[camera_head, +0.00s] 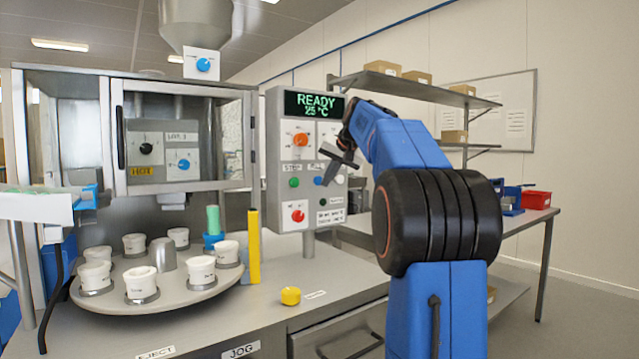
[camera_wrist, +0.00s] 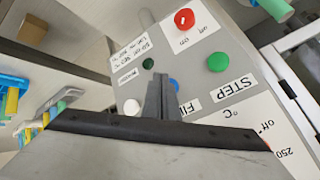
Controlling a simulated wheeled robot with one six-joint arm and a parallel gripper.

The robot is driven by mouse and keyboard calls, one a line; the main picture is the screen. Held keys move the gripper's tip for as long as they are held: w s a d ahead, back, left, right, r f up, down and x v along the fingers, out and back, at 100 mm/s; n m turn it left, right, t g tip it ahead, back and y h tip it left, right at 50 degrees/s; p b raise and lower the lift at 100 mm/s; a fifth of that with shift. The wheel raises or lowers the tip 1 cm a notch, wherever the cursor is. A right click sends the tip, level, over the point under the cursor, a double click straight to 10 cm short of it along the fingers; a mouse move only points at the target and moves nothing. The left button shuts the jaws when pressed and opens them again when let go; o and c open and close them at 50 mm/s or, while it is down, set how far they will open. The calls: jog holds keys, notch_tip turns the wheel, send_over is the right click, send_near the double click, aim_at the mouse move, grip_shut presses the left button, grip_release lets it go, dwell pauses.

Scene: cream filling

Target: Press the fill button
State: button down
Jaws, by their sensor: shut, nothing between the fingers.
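The control panel (camera_head: 275,200) stands upright at the centre, with a display (camera_head: 313,104) reading "READY 25 °C". The blue fill button (camera_head: 318,181) sits in a row between the green STEP button (camera_head: 294,183) and a white button (camera_head: 340,179). My gripper (camera_head: 327,183) is shut and empty, its tips just in front of the panel beside the blue button. In the wrist view the shut fingers (camera_wrist: 160,78) partly cover the blue button (camera_wrist: 173,85) and its label (camera_wrist: 188,107). I cannot tell whether the tips touch the panel.
An orange knob (camera_head: 300,139) is above the buttons and a red knob (camera_head: 298,216) below. A round turntable (camera_head: 185,294) with several white cups stands left. A yellow post (camera_head: 253,245) and a yellow button (camera_head: 290,296) are on the bench. Shelves are behind right.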

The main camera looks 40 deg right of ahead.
jog(key=shift+w, duration=0.2)
jog(key=shift+w, duration=0.25)
